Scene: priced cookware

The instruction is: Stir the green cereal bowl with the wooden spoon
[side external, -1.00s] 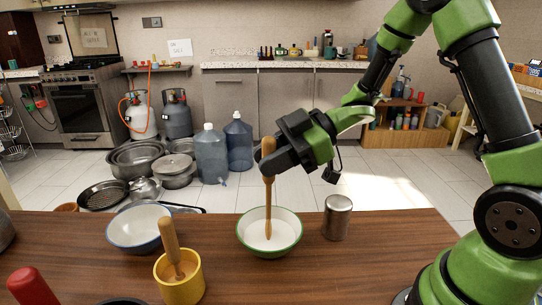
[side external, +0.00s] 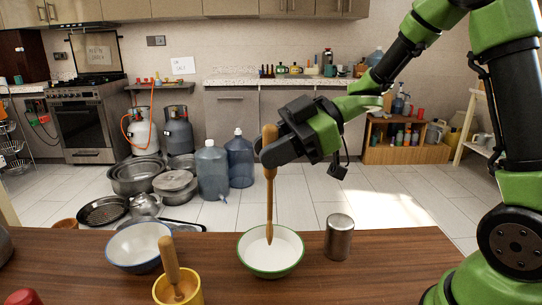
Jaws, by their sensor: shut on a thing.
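The green-rimmed cereal bowl (side external: 271,270) stands on the wooden table, white inside. My gripper (side external: 268,150) is above it, shut on the upper part of the upright wooden spoon (side external: 270,205). The spoon points down, and its lower end shows against the bowl's white inside. I cannot tell whether the tip touches the contents or hangs above them.
A metal cylinder (side external: 339,237) stands right of the bowl. A blue-rimmed white bowl (side external: 138,243) is to the left. A yellow mortar (side external: 178,293) with a wooden pestle (side external: 169,259) stands in front left. The table (side external: 400,265) right of the cylinder is clear.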

